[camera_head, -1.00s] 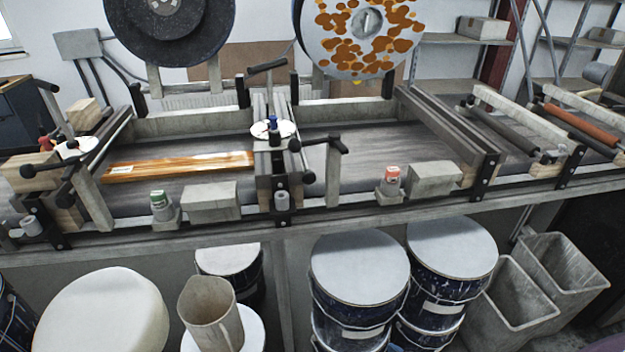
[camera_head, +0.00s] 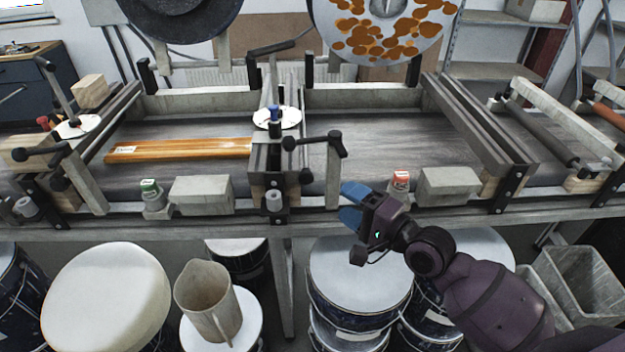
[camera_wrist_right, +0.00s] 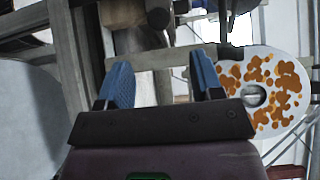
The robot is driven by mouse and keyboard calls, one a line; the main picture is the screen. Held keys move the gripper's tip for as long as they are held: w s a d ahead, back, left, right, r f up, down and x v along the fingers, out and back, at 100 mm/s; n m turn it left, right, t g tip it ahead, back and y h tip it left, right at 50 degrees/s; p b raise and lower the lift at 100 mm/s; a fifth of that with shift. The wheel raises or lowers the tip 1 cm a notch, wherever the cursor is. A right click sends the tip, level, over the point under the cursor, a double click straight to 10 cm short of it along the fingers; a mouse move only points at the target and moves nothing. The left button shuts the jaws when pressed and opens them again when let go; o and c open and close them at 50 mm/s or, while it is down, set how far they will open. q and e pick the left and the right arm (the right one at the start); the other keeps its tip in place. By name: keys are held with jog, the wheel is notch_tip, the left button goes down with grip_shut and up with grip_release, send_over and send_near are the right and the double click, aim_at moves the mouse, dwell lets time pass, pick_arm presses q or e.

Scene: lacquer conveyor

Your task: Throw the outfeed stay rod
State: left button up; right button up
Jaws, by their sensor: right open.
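Black rods with knobbed ends sit on the conveyor's cross frames. One black rod (camera_head: 314,142) is at the middle frame, on top of a grey post (camera_head: 333,178). Another black rod (camera_head: 40,153) is at the left end, and a third (camera_head: 281,48) is at the back of the middle frame. I cannot tell which one is the outfeed stay rod. My right gripper (camera_head: 352,206) is in front of the conveyor edge, just right of and below the middle post. In the right wrist view its blue fingers (camera_wrist_right: 163,80) are spread apart with nothing held between them. My left gripper is out of view.
A varnished board (camera_head: 180,149) lies on the left belt; the right belt (camera_head: 400,145) is clear. A green-topped button (camera_head: 150,188), a red-topped button (camera_head: 401,181) and grey boxes (camera_head: 201,194) line the front rail. Lidded drums (camera_head: 355,268) stand below.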

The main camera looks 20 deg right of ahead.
aim_at(309, 179)
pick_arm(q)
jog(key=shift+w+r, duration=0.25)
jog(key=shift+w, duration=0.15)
pick_arm(e)
jog(key=x, duration=1)
jog(key=shift+f, duration=0.1)
grip_shut()
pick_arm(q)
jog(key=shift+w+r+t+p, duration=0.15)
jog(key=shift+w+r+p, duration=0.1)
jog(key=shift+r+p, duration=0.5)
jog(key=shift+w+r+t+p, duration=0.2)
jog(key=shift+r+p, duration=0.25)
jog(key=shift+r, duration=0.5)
pick_arm(e)
jog(key=shift+s+a+f, duration=0.1)
jog(key=shift+s+a, duration=0.1)
jog(key=shift+s, duration=0.45)
jog(key=shift+s+a, duration=0.25)
jog(key=shift+s, duration=0.45)
jog(key=shift+s+a+f, duration=0.1)
jog(key=shift+s+a, duration=0.1)
jog(key=shift+s, duration=0.45)
